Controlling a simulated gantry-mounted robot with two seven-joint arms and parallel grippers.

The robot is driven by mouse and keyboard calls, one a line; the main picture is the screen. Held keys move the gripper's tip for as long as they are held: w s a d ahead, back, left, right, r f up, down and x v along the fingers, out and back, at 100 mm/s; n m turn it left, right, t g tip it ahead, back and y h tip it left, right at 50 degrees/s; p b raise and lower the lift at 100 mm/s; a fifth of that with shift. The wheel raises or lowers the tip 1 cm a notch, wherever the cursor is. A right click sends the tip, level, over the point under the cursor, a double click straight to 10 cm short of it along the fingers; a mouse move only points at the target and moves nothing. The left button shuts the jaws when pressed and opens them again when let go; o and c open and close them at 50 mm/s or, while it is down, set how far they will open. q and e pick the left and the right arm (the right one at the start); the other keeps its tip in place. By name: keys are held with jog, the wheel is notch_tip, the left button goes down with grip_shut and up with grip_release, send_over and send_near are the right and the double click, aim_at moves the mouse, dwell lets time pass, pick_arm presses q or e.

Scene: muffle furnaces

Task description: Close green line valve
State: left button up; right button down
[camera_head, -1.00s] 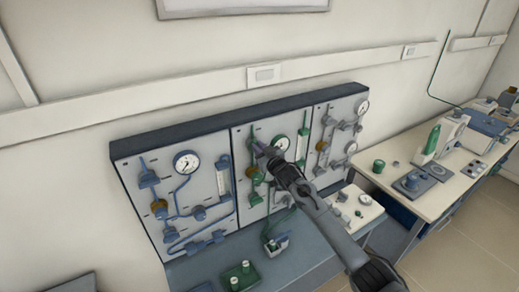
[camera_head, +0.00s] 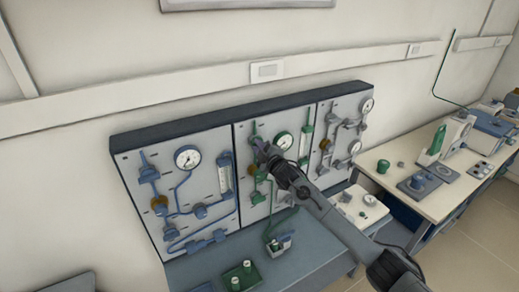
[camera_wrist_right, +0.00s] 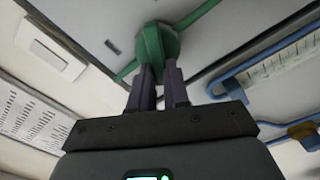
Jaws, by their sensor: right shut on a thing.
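The middle panel (camera_head: 240,197) carries the green line, with green pipes and a gauge. The green valve (camera_wrist_right: 158,42) shows in the right wrist view as a green handle on the panel. In the head view only part of it shows, at the upper left of the middle panel, behind my gripper. My right gripper (camera_head: 262,147) reaches this valve from the lower right. In the wrist view its two dark fingers (camera_wrist_right: 158,80) are shut on the green handle, one at each side. My left gripper is not in view.
A blue-line panel (camera_head: 180,195) stands at the left and a grey-line panel (camera_head: 340,135) at the right. A pressure gauge (camera_head: 283,141) is close to my gripper. A bench (camera_head: 440,200) with equipment stands at the right. Small green fittings (camera_head: 240,276) sit below the panels.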

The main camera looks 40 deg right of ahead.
jog(key=n+b, duration=0.1)
jog(key=n, duration=0.1)
jog(key=f+n+b, duration=0.1)
jog(key=n, duration=0.2)
jog(key=shift+a+n, duration=0.1)
jog(key=shift+n, duration=0.2)
jog(key=shift+r, duration=0.1)
dwell(0.3)
jog(key=c, duration=1.1)
grip_release()
jog(key=s+a+b, duration=0.1)
jog(key=s, duration=0.9)
jog(key=shift+s+a+b, duration=0.25)
jog(key=shift+s+b, duration=0.05)
jog(key=shift+s, duration=0.05)
